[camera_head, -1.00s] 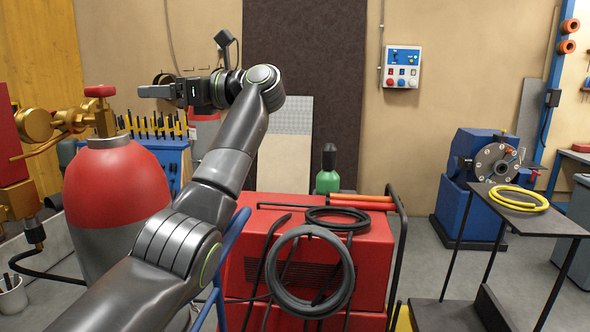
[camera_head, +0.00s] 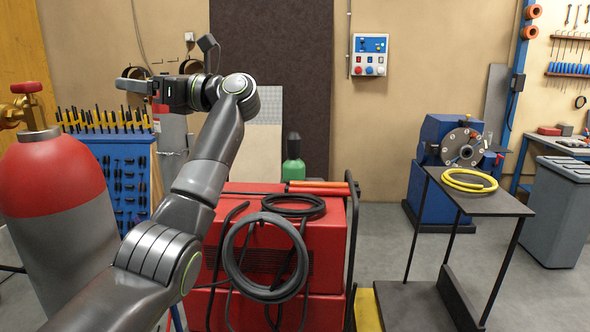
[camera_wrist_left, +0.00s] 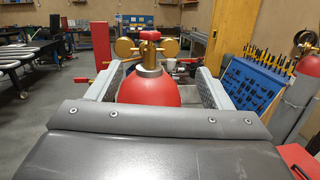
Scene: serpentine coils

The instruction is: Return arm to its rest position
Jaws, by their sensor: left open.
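My left gripper (camera_head: 137,84) is raised at the end of my left arm in the head view and points to the left. It is open and nothing shows between its fingers. It stands in front of the beige wall, above the blue tool rack. In the left wrist view the grey gripper body (camera_wrist_left: 160,150) fills the lower part, with a red-topped cylinder beyond it. My right gripper is not in view.
A red and grey gas cylinder (camera_head: 60,190) stands at left. A red machine (camera_head: 330,235) with black hoses (camera_head: 232,270) is in front. A yellow coil (camera_head: 470,180) lies on a dark stand (camera_head: 500,203) at right. A grey bin (camera_head: 560,215) stands beyond it. Floor is open between them.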

